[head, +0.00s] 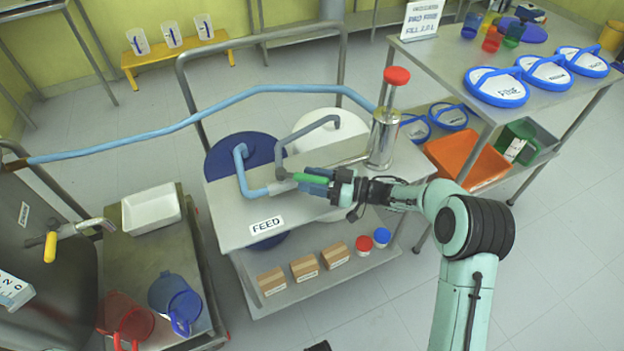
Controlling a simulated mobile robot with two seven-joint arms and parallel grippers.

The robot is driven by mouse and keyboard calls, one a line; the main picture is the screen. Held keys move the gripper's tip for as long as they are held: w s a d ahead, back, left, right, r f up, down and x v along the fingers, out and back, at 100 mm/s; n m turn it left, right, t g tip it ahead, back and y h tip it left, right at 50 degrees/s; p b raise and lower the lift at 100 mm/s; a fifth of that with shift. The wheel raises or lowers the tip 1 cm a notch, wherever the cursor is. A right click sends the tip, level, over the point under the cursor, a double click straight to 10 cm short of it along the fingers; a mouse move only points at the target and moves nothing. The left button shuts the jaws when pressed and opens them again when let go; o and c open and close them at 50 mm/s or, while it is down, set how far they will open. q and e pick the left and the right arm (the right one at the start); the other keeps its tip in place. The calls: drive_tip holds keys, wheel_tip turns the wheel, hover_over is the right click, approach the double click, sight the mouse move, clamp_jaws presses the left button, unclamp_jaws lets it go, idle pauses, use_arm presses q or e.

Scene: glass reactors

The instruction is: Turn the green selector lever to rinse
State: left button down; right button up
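The green selector lever (306,178) is on the pipework of the steel cart marked FEED, left of the steel cylinder with the red cap. It points right, toward my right gripper. My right gripper (314,181) reaches in from the right, with its blue fingertips at the lever's free end. The fingers hide that end, and I cannot tell whether they are closed on it. A FEED label (266,225) is on the cart top in front of the lever. No rinse label is readable. My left gripper is not in view.
A grey-blue pipe (246,170) and a grey pipe (282,150) rise left of the lever. The steel cylinder (384,135) stands close behind my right wrist. A long blue hose (200,115) crosses behind. Small boxes (304,267) sit on the lower shelf.

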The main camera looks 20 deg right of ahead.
drive_tip(key=shift+d, duration=0.1)
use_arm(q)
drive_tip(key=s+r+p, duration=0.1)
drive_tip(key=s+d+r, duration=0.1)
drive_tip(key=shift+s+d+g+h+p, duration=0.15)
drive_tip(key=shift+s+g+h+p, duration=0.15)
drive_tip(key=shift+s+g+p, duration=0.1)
use_arm(e)
drive_tip(key=v, duration=1.3)
drive_tip(key=shift+s, duration=0.1)
